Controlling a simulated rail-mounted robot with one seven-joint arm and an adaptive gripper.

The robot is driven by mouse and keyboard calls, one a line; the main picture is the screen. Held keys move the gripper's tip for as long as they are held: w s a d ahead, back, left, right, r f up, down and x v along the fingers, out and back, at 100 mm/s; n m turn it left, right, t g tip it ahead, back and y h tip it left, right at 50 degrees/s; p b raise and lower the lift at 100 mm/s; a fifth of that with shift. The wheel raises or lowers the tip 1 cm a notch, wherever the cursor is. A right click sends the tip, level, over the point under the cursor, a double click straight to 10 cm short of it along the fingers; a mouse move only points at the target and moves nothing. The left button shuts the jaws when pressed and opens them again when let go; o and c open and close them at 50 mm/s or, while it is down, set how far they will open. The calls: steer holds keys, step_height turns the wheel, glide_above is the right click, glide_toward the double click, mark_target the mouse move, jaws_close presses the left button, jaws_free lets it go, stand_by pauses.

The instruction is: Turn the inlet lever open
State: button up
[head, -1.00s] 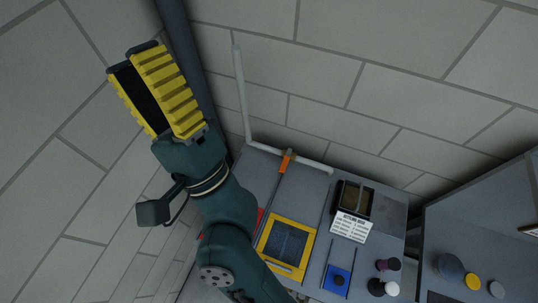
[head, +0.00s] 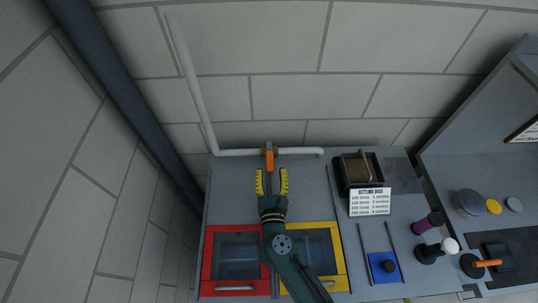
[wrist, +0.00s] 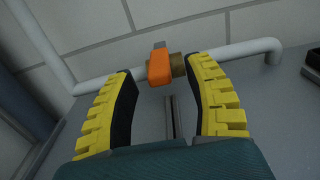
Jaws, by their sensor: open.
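The inlet lever is an orange handle (head: 269,158) on the white pipe (head: 238,153) along the back of the grey bench. In the wrist view the orange handle (wrist: 159,66) sits in front of a brass-coloured valve body (wrist: 178,66), just beyond the fingertips and between them. My gripper (head: 271,172) has its two yellow fingers spread and points at the handle. The gripper also shows large in the wrist view (wrist: 165,75), open with nothing between its pads. I cannot tell whether a finger touches the handle.
A red-framed panel (head: 208,256) and a yellow-framed panel (head: 340,262) lie in front. A dark box (head: 345,178) with a "KETTLING DOSE" label (head: 370,202) stands to the right. The wall rises behind the pipe.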

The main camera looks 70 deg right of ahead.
mark_target(270, 151)
steer(key=x, duration=0.7)
steer(key=shift+w+d, duration=0.2)
steer(key=shift+a, duration=0.1)
jaws_close()
